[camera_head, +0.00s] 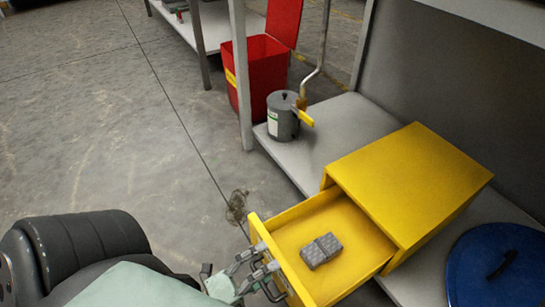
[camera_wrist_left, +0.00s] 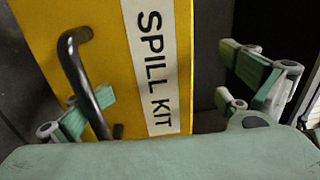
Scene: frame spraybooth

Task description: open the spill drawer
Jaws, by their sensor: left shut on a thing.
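The yellow spill drawer (camera_head: 334,222) is pulled well out of its yellow cabinet (camera_head: 410,180). A grey bundle (camera_head: 321,250) lies inside it. My left gripper (camera_head: 252,268) is at the drawer's front in the head view. In the left wrist view, the yellow front (camera_wrist_left: 105,25) carries a white "SPILL KIT" label (camera_wrist_left: 158,65) and a black bar handle (camera_wrist_left: 82,78). The fingers of my left gripper (camera_wrist_left: 165,98) are wide apart, one by the handle and one near the front's right edge. Their exact contact is partly hidden. My right gripper is out of view.
The cabinet stands on a grey shelf (camera_head: 335,130) beside a grey can (camera_head: 282,117) and a blue round lid (camera_head: 490,270). A red bin (camera_head: 262,70) stands behind a shelf post. The concrete floor (camera_head: 110,130) at left is clear.

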